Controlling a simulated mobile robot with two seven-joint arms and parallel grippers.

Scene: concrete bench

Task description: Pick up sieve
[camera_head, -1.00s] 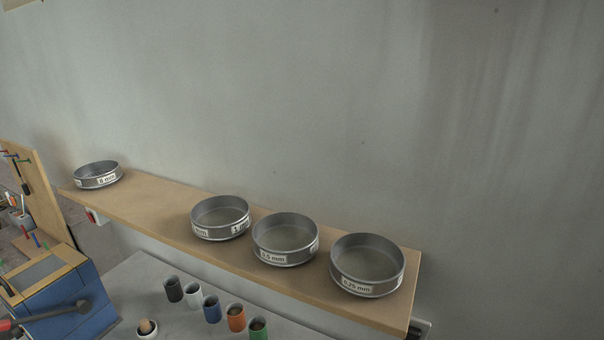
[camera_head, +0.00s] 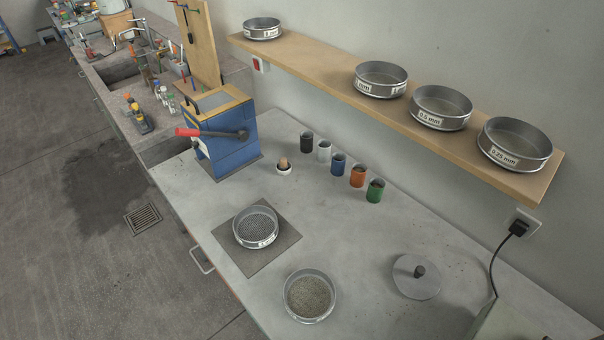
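A round metal sieve (camera_head: 255,229) with a coarse mesh sits upright on a dark square mat (camera_head: 231,256) on the bench. A round metal pan (camera_head: 309,296) holding grey grainy material stands nearer the front, to its right. Several more sieves stand on the wooden shelf: one at the far left end (camera_head: 262,29), then one labelled 1 mm (camera_head: 381,80), one labelled 0.5 mm (camera_head: 440,108) and one labelled 0.25 mm (camera_head: 515,145). Neither of my grippers shows.
A grey lid with a dark knob (camera_head: 416,275) lies right of the pan. A black cable (camera_head: 494,262) hangs at the right. The bench between cups and lid is clear.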

